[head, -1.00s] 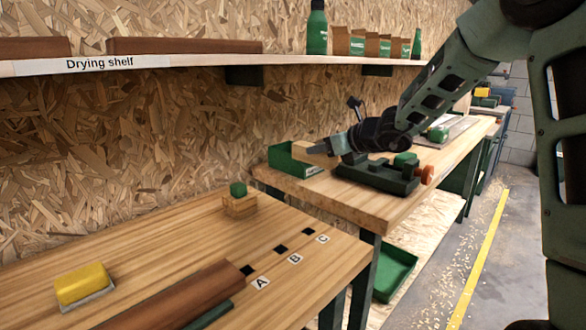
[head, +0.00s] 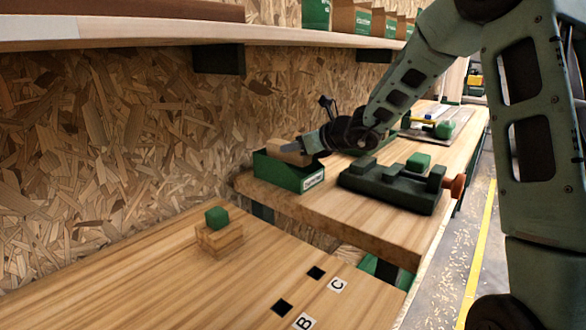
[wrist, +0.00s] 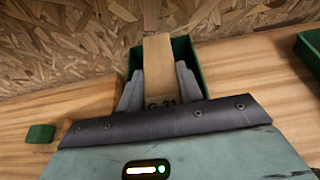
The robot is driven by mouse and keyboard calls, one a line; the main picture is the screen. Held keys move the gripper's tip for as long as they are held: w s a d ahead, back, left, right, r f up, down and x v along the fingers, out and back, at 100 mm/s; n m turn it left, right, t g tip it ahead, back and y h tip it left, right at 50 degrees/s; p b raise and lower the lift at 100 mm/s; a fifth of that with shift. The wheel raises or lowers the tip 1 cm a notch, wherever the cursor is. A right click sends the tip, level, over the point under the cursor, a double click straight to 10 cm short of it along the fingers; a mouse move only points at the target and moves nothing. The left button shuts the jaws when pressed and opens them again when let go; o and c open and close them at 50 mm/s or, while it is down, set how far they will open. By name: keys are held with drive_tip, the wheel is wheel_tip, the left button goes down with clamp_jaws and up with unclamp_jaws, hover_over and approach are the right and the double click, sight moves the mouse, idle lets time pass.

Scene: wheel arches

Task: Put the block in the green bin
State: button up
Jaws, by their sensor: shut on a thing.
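The block (head: 288,150) is a pale wooden piece. My gripper (head: 306,146) is shut on it, right above the green bin (head: 291,175), which has a white label on its front. In the wrist view the block (wrist: 158,65) sits between my two fingers (wrist: 159,90) and reaches over the bin (wrist: 183,48). Dark lettering on the block's near end is partly hidden by my gripper. Whether the block touches the bin's rim or inside is unclear. The bin stands on the far bench by the chipboard wall.
A dark green vise (head: 395,185) with an orange knob stands right of the bin. On the near bench (head: 130,285) a small green block (head: 217,217) rests on wooden pieces, near labelled square holes. A shelf (head: 200,33) runs above.

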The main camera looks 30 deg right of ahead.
sight(296, 162)
drive_tip(key=shift+f+b, duration=0.4)
drive_tip(key=shift+f, duration=2.15)
drive_tip(key=shift+f, duration=0.15)
drive_tip(key=o, duration=1)
drive_tip(key=shift+o, duration=0.2)
drive_tip(key=shift+r, duration=0.2)
